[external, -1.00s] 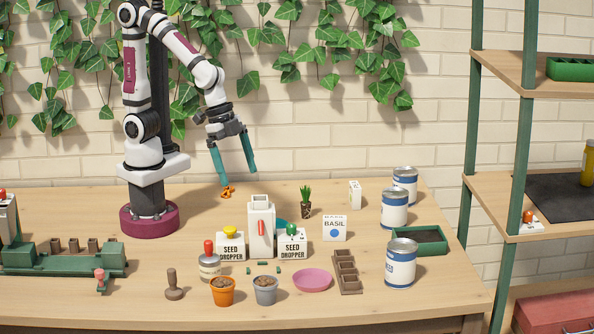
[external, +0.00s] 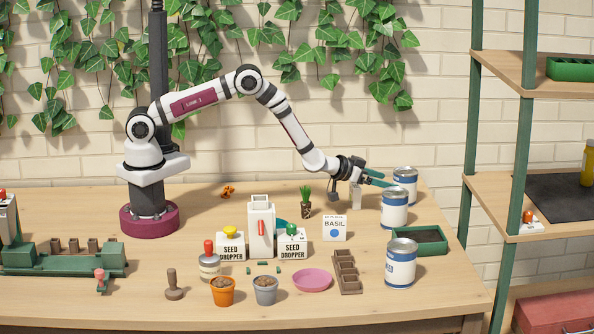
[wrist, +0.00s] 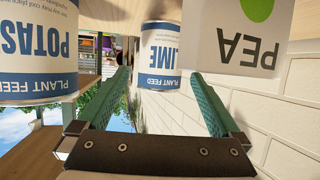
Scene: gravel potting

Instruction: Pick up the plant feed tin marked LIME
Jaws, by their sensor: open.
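The LIME plant feed tin (wrist: 160,58) is white with a blue band, upside down in the wrist view, straight ahead between my fingers. In the external view it appears to be the rearmost tin (external: 406,180) at the table's right. My gripper (external: 386,179) is open and reaches low toward it from the left. In the wrist view my gripper (wrist: 159,78) has one teal finger on each side of the tin's line, nothing held. Whether the fingertips reach past the tin's near face is unclear.
A POTASH tin (wrist: 38,50) stands close beside my fingers, the middle tin (external: 394,211) in the external view. A PEA packet (wrist: 232,35) is close on the other side. Another tin (external: 401,265) and a dark green tray (external: 432,249) stand nearer the front.

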